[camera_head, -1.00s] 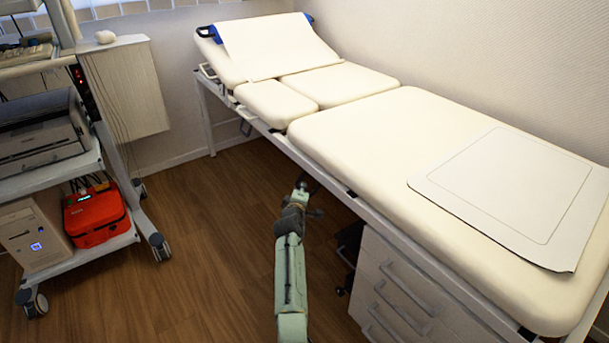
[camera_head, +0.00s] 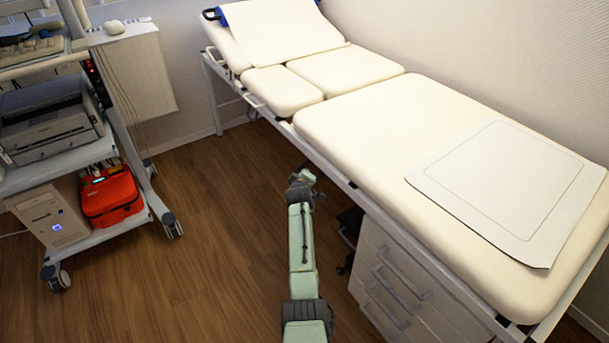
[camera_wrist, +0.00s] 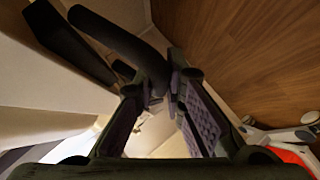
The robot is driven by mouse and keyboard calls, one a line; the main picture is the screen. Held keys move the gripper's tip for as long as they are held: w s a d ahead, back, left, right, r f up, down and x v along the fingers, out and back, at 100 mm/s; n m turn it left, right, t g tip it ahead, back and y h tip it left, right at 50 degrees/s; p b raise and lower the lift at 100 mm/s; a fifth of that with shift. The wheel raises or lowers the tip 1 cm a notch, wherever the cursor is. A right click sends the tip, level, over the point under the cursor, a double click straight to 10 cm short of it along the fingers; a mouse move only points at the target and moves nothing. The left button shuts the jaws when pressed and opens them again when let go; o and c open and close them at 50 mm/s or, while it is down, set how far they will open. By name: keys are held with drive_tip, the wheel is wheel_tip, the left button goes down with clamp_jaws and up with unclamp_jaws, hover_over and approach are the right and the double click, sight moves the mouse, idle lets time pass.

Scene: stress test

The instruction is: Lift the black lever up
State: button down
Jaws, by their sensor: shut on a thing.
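The black lever (camera_wrist: 120,40) is a dark curved bar in the wrist view, running from the upper left down to the fingertips. My gripper (camera_wrist: 165,92) is shut on the lever's near end. In the head view my gripper (camera_head: 302,182) is beside the long side of the cream examination bed (camera_head: 400,125), at the end of my green arm. The lever cannot be made out there. The bed's raised head section (camera_head: 285,27) is tilted up at the back.
A white drawer cabinet (camera_head: 395,285) stands under the bed, right of my arm. A wheeled cart (camera_head: 100,232) with a printer (camera_head: 48,122), a computer tower (camera_head: 52,218) and a red case (camera_head: 110,195) stands at the left. The wooden floor (camera_head: 220,250) between is clear.

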drive_tip(key=shift+r, duration=0.15)
drive_tip(key=c, duration=1.7)
unclamp_jaws()
drive_tip(key=shift+o, duration=0.2)
drive_tip(key=shift+s, duration=0.1)
drive_tip(key=v, duration=1.1)
drive_tip(key=shift+s, duration=0.4)
drive_tip(key=shift+r, duration=0.1)
